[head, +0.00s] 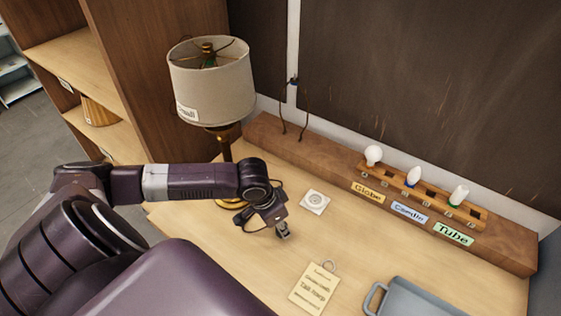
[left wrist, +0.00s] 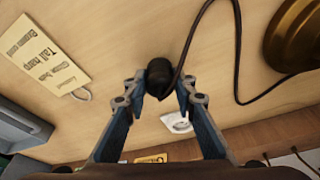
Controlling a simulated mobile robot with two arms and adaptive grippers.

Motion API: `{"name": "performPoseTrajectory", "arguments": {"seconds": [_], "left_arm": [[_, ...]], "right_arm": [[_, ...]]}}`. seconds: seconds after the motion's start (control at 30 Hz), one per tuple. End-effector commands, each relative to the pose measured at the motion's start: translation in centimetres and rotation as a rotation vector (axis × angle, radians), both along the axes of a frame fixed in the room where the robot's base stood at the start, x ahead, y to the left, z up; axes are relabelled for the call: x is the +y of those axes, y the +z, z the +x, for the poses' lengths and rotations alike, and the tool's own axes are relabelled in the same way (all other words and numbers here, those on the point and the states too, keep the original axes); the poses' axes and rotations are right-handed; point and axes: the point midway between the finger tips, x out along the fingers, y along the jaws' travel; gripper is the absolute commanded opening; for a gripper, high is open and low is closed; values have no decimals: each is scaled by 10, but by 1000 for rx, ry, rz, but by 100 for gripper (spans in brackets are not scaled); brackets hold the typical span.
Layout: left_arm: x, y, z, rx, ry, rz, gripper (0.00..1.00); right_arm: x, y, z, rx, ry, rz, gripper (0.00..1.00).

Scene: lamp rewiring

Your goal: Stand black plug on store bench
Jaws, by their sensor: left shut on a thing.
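My left gripper (head: 283,232) is low over the pale wooden bench (head: 350,245), just right of the lamp base. In the left wrist view its fingers (left wrist: 161,90) are shut on the black plug (left wrist: 159,72), a dark rounded body at the fingertips. A dark cord (left wrist: 237,55) runs from the plug and loops towards the brass lamp base (left wrist: 297,35). In the head view the plug is too hidden by the gripper to make out. I cannot tell whether the plug touches the bench. My right gripper is in neither view.
A shaded lamp (head: 211,80) stands behind my left arm. A white round-faced plate (head: 315,201) lies nearby. A "Tall lamp" card (head: 314,289) and a grey tray (head: 372,300) are in front. A bulb rack (head: 430,194) stands at the back. Bench between is clear.

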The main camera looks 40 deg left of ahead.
Motion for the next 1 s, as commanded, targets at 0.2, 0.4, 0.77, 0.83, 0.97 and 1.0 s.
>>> {"name": "performPoseTrajectory", "arguments": {"seconds": [0.2,0.4,0.77,0.83,0.97,1.0], "left_arm": [[-1,-9,0,-1,-1,-1,1],[-1,-8,0,-1,-1,-1,1],[-1,-12,0,0,0,-1,1],[0,-13,0,0,0,-1,1],[0,-15,0,1,0,-1,1],[0,-16,0,1,0,-1,1]], "right_arm": [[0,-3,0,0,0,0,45],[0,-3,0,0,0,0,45],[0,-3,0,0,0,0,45],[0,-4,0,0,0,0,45],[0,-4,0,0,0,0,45],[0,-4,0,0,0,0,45]]}}
